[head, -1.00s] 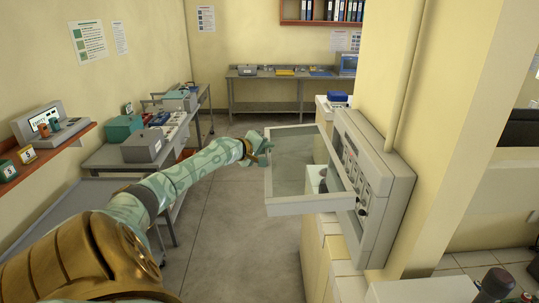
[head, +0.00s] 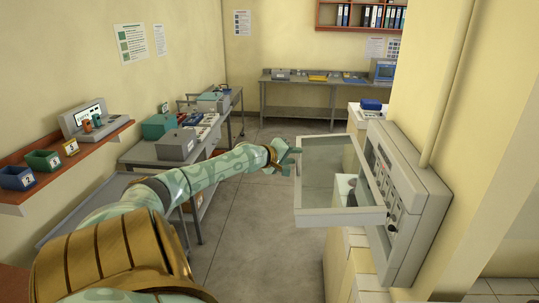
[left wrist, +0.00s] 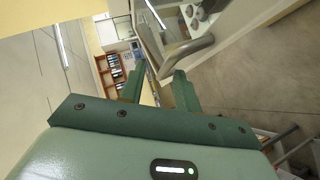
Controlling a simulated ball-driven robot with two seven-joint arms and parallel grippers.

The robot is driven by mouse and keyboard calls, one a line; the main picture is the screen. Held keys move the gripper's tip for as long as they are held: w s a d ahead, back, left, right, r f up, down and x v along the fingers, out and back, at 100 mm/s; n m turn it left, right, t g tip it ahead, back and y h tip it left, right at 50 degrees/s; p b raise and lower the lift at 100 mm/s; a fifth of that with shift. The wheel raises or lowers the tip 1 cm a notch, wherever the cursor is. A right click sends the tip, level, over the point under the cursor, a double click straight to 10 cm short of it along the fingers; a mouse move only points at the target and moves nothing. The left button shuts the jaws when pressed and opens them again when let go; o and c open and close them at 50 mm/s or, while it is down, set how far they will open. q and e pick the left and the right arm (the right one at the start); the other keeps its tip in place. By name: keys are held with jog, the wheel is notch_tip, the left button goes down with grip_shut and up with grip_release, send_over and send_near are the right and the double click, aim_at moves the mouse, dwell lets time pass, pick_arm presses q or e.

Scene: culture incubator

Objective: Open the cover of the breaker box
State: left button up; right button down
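The breaker box (head: 421,207) is a grey case on the yellow pillar at the right of the head view. Its cover (head: 340,217), a clear pane in a grey frame, stands swung out from the box, wide open. Switches show on the box's front. My left gripper (head: 289,159) is at the cover's free, left edge. In the left wrist view its two green fingers (left wrist: 158,82) are apart. A curved grey handle (left wrist: 188,52) lies just beyond the fingertips, close to the right finger; whether they touch I cannot tell. My right gripper is out of view.
A tiled counter (head: 342,265) stands under the box. Benches with equipment (head: 178,146) and a shelf with small bins (head: 68,162) run along the left wall. A table (head: 322,84) stands at the back. The floor between is clear.

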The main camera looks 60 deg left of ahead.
pick_arm(q)
jog(key=p+v, duration=0.3)
jog(key=v, duration=1)
jog(key=shift+p, duration=0.35)
jog(key=shift+w+r, duration=0.1)
